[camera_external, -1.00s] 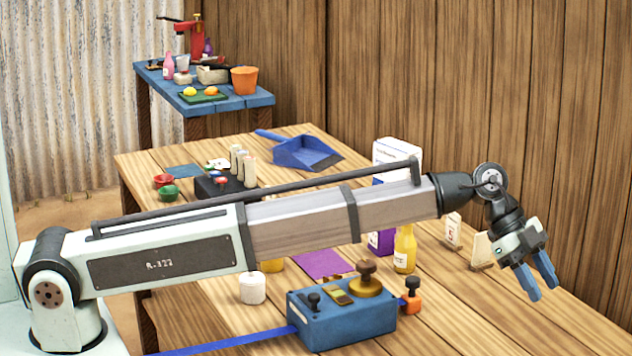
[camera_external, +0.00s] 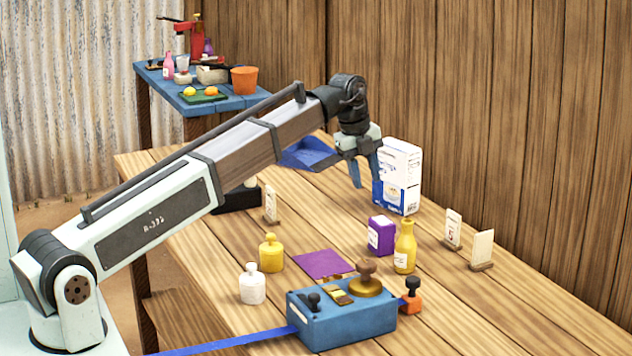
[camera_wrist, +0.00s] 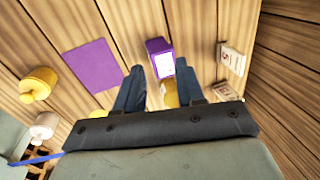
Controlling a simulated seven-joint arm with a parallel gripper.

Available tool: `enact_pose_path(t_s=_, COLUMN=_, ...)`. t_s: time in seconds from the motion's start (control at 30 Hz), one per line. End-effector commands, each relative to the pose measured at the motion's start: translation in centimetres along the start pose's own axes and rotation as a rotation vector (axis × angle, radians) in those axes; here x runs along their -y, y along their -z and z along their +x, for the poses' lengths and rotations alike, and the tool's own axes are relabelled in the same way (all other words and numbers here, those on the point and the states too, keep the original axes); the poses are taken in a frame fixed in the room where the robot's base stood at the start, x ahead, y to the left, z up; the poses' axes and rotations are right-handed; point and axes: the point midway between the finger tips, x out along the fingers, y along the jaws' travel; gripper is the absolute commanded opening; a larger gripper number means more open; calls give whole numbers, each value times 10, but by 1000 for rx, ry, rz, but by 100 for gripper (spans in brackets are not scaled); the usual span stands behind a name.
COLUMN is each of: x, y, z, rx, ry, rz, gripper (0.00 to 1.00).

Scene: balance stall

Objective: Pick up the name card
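Several small upright cards on wooden feet stand on the table, and I cannot tell for certain which is the name card. A plain cream card (camera_external: 483,246) stands at the right. A white card with a red mark (camera_external: 453,227) stands just behind it and also shows in the wrist view (camera_wrist: 231,59). A third small pale card (camera_external: 270,203) stands at the left by a dark block. My gripper (camera_external: 367,182) is open and empty, pointing down above the table, in front of the white and blue box. In the wrist view its fingers (camera_wrist: 157,75) are apart.
Near the gripper stand the white and blue box (camera_external: 402,165), a purple box (camera_external: 381,236) and a yellow bottle (camera_external: 405,250). A purple mat (camera_external: 322,264), yellow jar (camera_external: 271,254), white jar (camera_external: 253,286) and blue scale-like block (camera_external: 345,322) are in front. The wooden wall bounds the right.

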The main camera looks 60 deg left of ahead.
Motion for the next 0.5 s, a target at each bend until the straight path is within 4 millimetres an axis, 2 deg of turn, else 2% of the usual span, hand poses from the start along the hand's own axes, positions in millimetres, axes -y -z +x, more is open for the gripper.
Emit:
enact_pose_path(t_s=0.03, x=-16, y=-28, z=-7, rx=27, ry=-20, rz=-5, gripper=38)
enact_pose_path(t_s=0.2, x=-69, y=-104, z=-27, rx=98, ry=-100, rz=-4, gripper=38)
enact_pose_path(t_s=0.3, x=-98, y=-139, z=-38, rx=127, ry=-145, rz=-6, gripper=38)
enact_pose_path(t_s=0.4, x=-121, y=-164, z=-47, rx=146, ry=-182, rz=-6, gripper=38)
enact_pose_path(t_s=0.5, x=-136, y=-179, z=-54, rx=158, ry=-206, rz=-7, gripper=38)
